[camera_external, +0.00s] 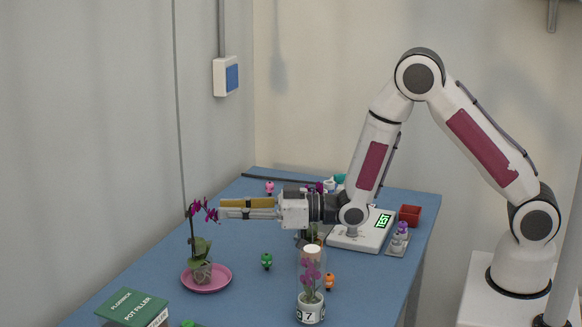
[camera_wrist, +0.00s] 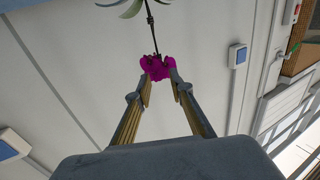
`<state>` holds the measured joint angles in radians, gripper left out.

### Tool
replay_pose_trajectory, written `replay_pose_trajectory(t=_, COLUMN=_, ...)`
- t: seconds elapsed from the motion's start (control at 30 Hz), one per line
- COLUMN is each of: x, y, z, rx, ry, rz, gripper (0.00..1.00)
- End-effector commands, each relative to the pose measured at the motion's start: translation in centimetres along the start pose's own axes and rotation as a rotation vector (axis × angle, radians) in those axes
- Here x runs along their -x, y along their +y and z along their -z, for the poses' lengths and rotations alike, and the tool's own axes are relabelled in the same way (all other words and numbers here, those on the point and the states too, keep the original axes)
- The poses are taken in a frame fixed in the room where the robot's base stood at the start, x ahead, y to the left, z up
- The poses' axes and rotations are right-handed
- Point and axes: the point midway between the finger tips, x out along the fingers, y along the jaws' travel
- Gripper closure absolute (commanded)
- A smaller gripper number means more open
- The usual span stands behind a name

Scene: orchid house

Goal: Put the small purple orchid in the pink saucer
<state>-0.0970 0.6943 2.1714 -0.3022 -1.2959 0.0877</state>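A small orchid (camera_external: 198,248) with purple flowers and green leaves stands upright in a small pot. The pot is in the pink saucer (camera_external: 224,284) at the left of the blue table. My gripper (camera_external: 221,209) is level and points left, its fingertips right beside the purple flowers, well above the saucer. In the wrist view the fingers of my gripper (camera_wrist: 162,84) are apart, with the purple flowers (camera_wrist: 156,67) at or just past the tips. I cannot tell if they touch. The pot and saucer are out of the wrist view.
A purple orchid under a clear cover (camera_external: 311,280) stands at the front middle. A green pot filler box (camera_external: 135,308) is at the front left. Small figures stand nearby, one green (camera_external: 266,261), one orange (camera_external: 329,281). A white scale (camera_external: 352,239) and red pot (camera_external: 410,215) are at right.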

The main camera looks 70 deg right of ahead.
Motion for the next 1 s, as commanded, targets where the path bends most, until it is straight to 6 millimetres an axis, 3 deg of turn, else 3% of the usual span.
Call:
replay_pose_trajectory(t=0.43, x=4.5, y=0.1, z=0.0, rx=-0.001, ry=0.000, rz=-0.001, gripper=0.78)
replay_pose_trajectory(t=1.0, x=5.2, y=0.0, z=0.0, rx=0.000, ry=0.000, rz=0.000, gripper=0.78)
